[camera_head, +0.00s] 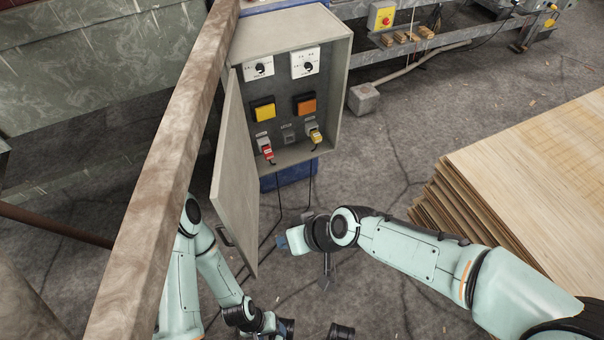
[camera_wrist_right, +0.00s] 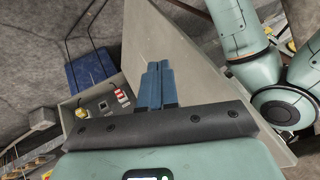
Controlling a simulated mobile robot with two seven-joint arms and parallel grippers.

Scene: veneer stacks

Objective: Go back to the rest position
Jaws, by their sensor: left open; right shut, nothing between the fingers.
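My right gripper (camera_head: 282,243) is in front of the grey control cabinet (camera_head: 335,85), right of its open door (camera_head: 232,180). In the right wrist view its blue fingers (camera_wrist_right: 157,84) are closed together with nothing between them, and the door panel (camera_wrist_right: 170,50) lies beyond them. I cannot tell the exact gap to the door. My left gripper (camera_head: 287,327) is low at the bottom edge of the head view, open, partly cut off, with nothing seen in it.
The cabinet holds two dials, a yellow button (camera_head: 264,110), an orange button (camera_head: 304,103) and small switches. A brown beam (camera_head: 165,180) crosses at the left. A veneer stack (camera_head: 530,165) stands at the right. Cables hang to the concrete floor (camera_head: 390,150).

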